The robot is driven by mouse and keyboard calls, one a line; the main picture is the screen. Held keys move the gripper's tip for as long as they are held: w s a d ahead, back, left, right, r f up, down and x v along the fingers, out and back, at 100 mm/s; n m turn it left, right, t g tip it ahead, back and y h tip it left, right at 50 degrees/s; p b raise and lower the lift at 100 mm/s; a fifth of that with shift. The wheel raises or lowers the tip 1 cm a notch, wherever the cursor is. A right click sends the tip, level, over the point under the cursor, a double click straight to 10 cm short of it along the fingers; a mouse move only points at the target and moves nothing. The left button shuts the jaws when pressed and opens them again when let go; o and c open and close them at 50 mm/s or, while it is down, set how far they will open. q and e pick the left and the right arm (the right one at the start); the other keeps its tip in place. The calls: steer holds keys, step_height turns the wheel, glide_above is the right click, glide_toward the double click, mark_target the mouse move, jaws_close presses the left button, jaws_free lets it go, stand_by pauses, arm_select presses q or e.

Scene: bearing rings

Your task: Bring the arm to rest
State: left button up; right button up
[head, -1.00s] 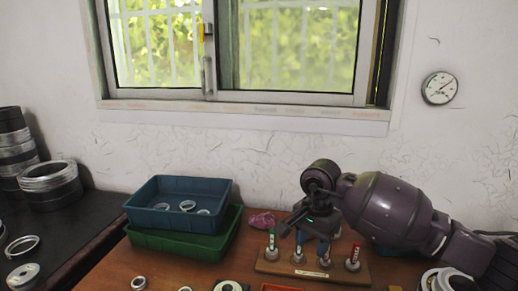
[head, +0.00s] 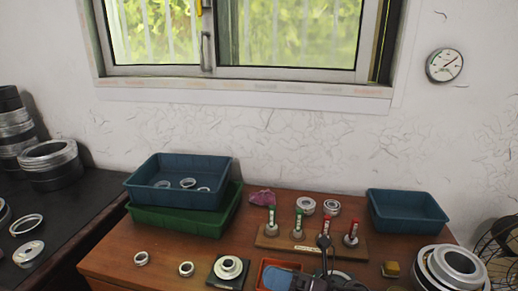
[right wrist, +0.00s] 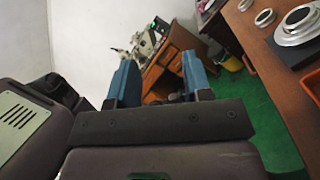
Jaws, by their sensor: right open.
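My right gripper (head: 290,280) is low at the bottom edge of the head view, partly cut off, in front of the peg stand. In the right wrist view its two blue fingers (right wrist: 160,68) stand apart with nothing held between them. Beyond them are the green floor and distant furniture. The wooden peg stand (head: 272,243) carries several pegs with red or green tops; part of the arm overlaps its front. My left gripper is not in view.
A blue bin (head: 180,168) with rings sits on a green bin (head: 178,220). An empty blue bin (head: 408,212) is at the back right. Large stacked rings (head: 452,270) stand at front right. Loose rings (head: 141,258) lie at front left. An orange tray (head: 266,268) is beside the gripper.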

steer(key=s+d+f+m+t+h, duration=0.2)
steer(key=d+f+m+t+h, duration=0.5)
steer(key=m, duration=0.7)
steer(key=s+d+f+m+t+h, duration=0.2)
steer(key=d+f+m+t+h, duration=0.55)
steer(key=m, duration=0.65)
steer(key=s+d+f+m+g+h, duration=0.5)
steer(key=s+d+f+m+g, duration=0.3)
steer(key=s+m, duration=0.4)
steer(key=shift+s+d+f+h, duration=0.35)
steer(key=shift+s+d+f, duration=0.1)
steer(key=shift+s+d, duration=0.45)
steer(key=shift+o, duration=0.4)
steer(key=shift+w+d, duration=0.1)
steer(key=shift+w, duration=0.05)
